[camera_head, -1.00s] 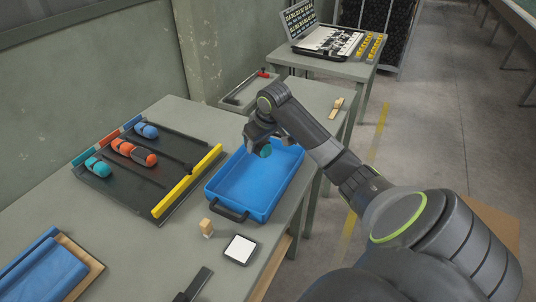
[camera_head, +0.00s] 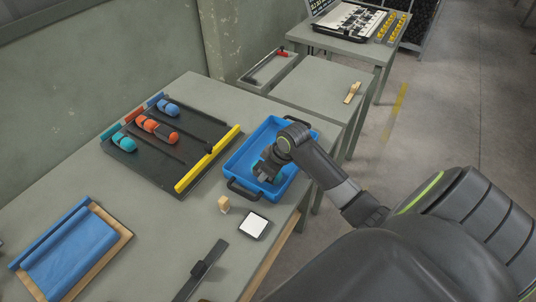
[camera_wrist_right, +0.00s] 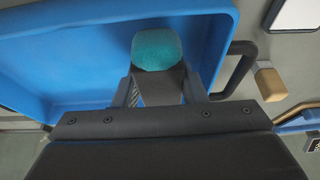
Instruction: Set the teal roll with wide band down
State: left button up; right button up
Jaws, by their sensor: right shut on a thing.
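My right gripper (camera_head: 265,172) is at the blue tray (camera_head: 236,163), low over or inside it. In the wrist view it is shut on the teal roll with wide band (camera_wrist_right: 157,50). The roll's teal end sticks out beyond the fingers, and its dark band sits between them. The blue tray floor (camera_wrist_right: 70,60) lies behind the roll in that view; I cannot tell whether the roll touches it. In the head view the gripper hides the held roll. My left gripper is not in view.
A black sorting board (camera_head: 160,165) with several coloured rolls, including another teal one (camera_head: 124,142), and a yellow bar (camera_head: 207,160) stands left of the tray. A wooden block (camera_head: 224,204) and white pad (camera_head: 253,225) lie near the tray's front. Blue cloth (camera_head: 70,250) lies front left.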

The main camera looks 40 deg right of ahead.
jog(key=shift+f, duration=1)
jog(key=shift+f, duration=0.1)
jog(key=o, duration=1)
jog(key=shift+o, duration=0.2)
jog(key=v, duration=1.2)
